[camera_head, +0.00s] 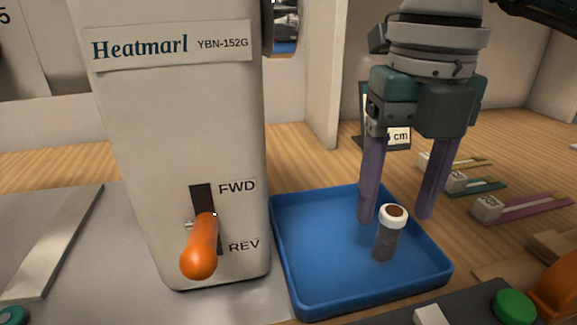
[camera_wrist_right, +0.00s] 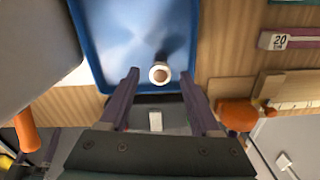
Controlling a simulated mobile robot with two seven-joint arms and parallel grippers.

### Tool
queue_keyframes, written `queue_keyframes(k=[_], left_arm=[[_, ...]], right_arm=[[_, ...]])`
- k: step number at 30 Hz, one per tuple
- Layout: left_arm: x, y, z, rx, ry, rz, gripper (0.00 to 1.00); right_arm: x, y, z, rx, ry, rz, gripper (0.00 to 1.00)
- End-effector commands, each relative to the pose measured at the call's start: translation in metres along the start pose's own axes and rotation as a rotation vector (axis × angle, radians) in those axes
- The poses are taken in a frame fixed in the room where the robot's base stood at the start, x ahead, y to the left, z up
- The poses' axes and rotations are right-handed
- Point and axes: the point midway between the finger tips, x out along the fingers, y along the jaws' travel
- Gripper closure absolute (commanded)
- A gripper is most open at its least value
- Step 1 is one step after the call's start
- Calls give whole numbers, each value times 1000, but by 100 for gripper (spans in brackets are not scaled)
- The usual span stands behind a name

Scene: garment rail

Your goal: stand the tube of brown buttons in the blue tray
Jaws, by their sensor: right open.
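The tube of brown buttons (camera_head: 386,236) stands upright in the blue tray (camera_head: 315,287), toward its right side. It has a white rim, a brown top and a dark, clear-looking body. In the right wrist view the tube (camera_wrist_right: 160,74) shows from above, apart from both fingers. The tray also shows there (camera_wrist_right: 92,45). My right gripper (camera_head: 396,218) is open, its two purple fingers pointing down above and just behind the tube. The right wrist view shows the same fingers (camera_wrist_right: 164,103) spread wide. My left gripper is not in view.
A grey machine (camera_head: 180,130) with an orange lever (camera_head: 200,248) stands directly left of the tray. Several tagged zippers (camera_head: 520,205) lie to the right. A green button (camera_head: 513,305) and an orange object (camera_head: 559,290) are at the front right.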

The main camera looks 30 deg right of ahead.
Motion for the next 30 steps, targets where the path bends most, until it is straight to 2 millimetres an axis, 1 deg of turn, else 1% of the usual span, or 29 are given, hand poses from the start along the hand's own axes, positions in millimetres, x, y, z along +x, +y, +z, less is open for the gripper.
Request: queue_keyframes(k=[1, 6, 9, 12, 17, 30], left_arm=[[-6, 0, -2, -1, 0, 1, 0], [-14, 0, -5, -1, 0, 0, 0], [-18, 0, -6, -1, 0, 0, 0], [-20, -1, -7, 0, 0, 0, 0], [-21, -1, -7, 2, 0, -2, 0], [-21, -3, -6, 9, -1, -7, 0]], right_arm=[[-16, 0, 1, 0, -5, 3, 36], [-54, 0, 1, 1, -5, 3, 36], [-71, 0, 1, 0, -4, 2, 36], [-82, 0, 0, 1, -2, 1, 36], [-88, 0, 0, 1, 0, 1, 36], [-87, 0, 0, 1, 1, 0, 36]])
